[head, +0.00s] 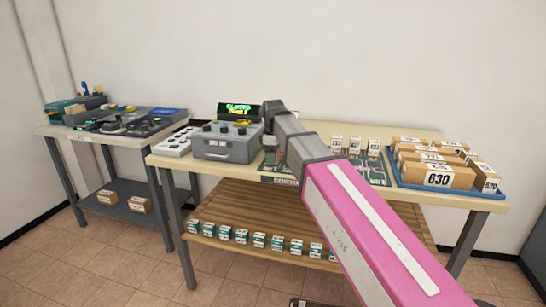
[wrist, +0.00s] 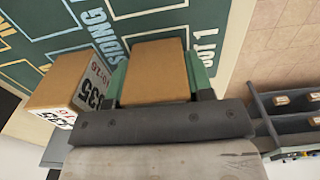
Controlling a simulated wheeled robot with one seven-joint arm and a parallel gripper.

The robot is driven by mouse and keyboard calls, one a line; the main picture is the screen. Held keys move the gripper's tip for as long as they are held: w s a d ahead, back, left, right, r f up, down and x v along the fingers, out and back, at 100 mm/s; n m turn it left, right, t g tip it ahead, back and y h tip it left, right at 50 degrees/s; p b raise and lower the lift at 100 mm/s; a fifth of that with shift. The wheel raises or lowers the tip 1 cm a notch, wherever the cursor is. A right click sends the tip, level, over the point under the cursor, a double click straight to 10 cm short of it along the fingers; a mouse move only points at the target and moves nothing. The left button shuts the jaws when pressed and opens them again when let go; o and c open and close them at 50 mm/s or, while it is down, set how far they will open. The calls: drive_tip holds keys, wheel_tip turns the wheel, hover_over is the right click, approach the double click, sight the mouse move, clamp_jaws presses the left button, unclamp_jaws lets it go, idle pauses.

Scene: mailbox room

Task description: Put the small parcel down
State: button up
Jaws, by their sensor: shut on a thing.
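In the wrist view, my gripper (wrist: 158,84) is shut on a small brown parcel (wrist: 152,68), with a green finger on each side of it. Below lies the green sorting mat (wrist: 38,60) with pale outlines and lettering. I cannot tell whether the held parcel touches the mat. Another brown parcel (wrist: 55,88), its white label reading 835, stands left of the gripper. In the head view, the mat (head: 376,174) lies on the table; my arm hides part of it, the fingers and the held parcel.
Several small parcels (head: 354,147) stand at the mat's back. A blue tray (head: 402,181) of larger parcels is at the right. A grey control box (head: 226,148) and a white button panel (head: 176,143) stand at the left.

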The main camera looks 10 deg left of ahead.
drive_tip(key=o, duration=1)
drive_tip(key=shift+f, duration=0.1)
drive_tip(key=shift+c, duration=0.2)
wheel_tip(320, 180, up, 12)
drive_tip(key=shift+r, duration=0.15)
